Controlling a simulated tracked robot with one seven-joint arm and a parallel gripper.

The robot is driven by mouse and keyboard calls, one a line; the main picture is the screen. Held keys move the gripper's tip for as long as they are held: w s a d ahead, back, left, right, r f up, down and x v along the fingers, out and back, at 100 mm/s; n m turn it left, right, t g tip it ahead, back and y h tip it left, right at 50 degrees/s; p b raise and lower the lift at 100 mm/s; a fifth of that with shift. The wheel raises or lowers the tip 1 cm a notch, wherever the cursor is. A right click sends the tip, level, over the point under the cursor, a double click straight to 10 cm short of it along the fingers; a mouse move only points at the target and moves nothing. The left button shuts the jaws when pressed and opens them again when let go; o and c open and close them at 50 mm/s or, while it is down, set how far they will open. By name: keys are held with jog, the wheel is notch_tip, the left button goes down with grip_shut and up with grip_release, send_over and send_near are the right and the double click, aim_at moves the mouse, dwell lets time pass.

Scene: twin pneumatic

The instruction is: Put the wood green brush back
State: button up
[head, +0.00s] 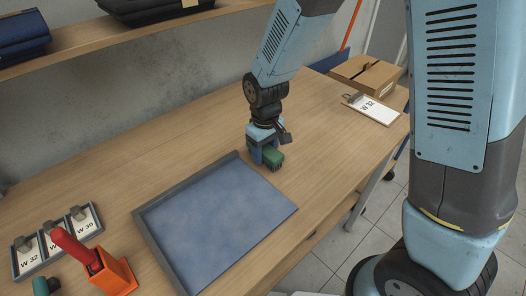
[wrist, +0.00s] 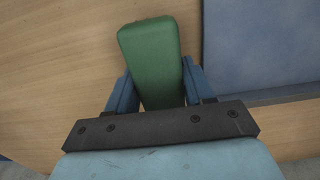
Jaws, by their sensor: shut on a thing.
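A green brush (head: 271,155) is held in my gripper (head: 264,150) beside the far right corner of the blue tray. In the wrist view the green block of the brush (wrist: 152,62) sits between the two blue fingers of my gripper (wrist: 155,85), which are shut on it. The brush appears close to the wooden table top; I cannot tell whether it touches. The underside of the brush is mostly hidden.
The grey-edged tray (head: 141,219) with a blue surface lies empty on the wooden table (head: 165,172). An orange holder (head: 118,277) with a red handle and several labelled clips stand front left. A cardboard box (head: 368,75) and a W 32 clipboard (head: 377,110) are at the right.

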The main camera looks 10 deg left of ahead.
aim_at(266, 147)
jog(key=shift+f, duration=0.2)
jog(key=o, duration=1.2)
jog(key=shift+f, duration=0.1)
notch_tip(266, 147, up, 12)
